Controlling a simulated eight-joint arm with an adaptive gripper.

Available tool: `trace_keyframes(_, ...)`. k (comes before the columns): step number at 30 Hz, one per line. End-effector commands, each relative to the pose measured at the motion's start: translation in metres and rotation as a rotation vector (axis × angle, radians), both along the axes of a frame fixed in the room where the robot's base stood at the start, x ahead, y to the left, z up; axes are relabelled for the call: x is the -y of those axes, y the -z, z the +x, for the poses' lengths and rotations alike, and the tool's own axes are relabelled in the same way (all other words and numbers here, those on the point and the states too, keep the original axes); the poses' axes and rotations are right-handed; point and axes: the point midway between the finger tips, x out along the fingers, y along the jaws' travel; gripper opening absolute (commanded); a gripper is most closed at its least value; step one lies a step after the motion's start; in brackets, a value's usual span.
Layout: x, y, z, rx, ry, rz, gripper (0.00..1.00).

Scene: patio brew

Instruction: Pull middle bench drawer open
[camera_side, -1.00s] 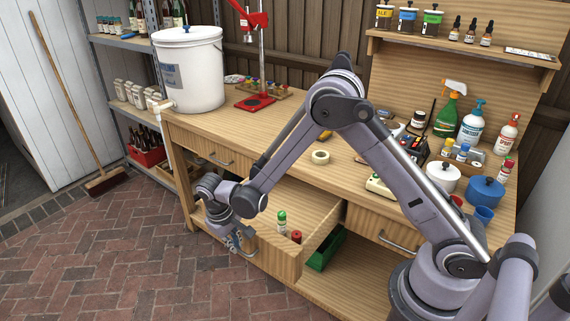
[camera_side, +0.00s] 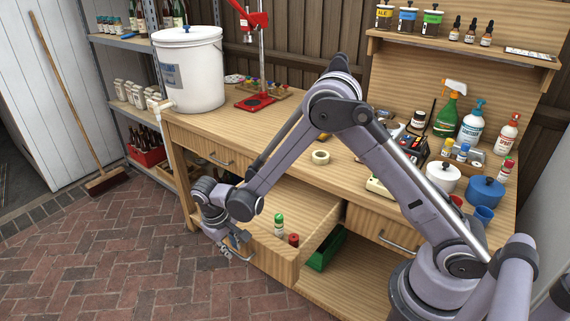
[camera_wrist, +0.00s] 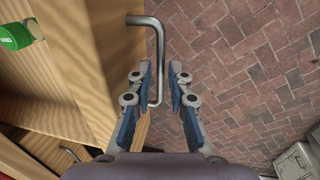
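The middle bench drawer (camera_side: 272,253) is pulled well out from under the bench top. A green-capped bottle (camera_side: 279,223) and a red-capped item (camera_side: 293,240) stand inside it. Its grey bar handle (camera_side: 241,247) is on the drawer front. My gripper (camera_side: 229,249) is low at the front of this drawer, by the handle. In the wrist view the handle (camera_wrist: 158,48) passes between my two blue-padded fingers (camera_wrist: 161,74). The fingers stand apart, with a visible gap on the bar's right side. The left finger is close to the bar; contact cannot be told.
A left drawer (camera_side: 217,158) and a right drawer (camera_side: 385,236) are closed. A green box (camera_side: 327,249) sits on the lower shelf right of the open drawer. The brick floor (camera_side: 120,265) in front is clear. A broom (camera_side: 105,182) leans at the left.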

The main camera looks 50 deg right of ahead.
Motion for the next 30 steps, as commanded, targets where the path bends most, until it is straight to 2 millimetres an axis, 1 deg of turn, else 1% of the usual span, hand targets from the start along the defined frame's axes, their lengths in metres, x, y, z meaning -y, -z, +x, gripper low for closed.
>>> trace_keyframes(5, -0.002, -0.010, 0.000, 0.000, -0.001, 0.000, 0.19)
trace_keyframes(8, -0.004, -0.024, 0.000, 0.000, -0.001, 0.000, 0.19)
trace_keyframes(15, -0.013, -0.071, 0.000, 0.000, 0.000, 0.000, 0.19)
trace_keyframes(18, -0.017, -0.089, 0.000, 0.000, -0.001, 0.000, 0.19)
trace_keyframes(21, -0.019, -0.102, 0.000, 0.000, -0.001, 0.000, 0.19)
trace_keyframes(25, -0.021, -0.113, 0.000, 0.000, -0.001, 0.000, 0.19)
trace_keyframes(30, -0.022, -0.118, 0.000, 0.000, 0.000, 0.000, 0.19)
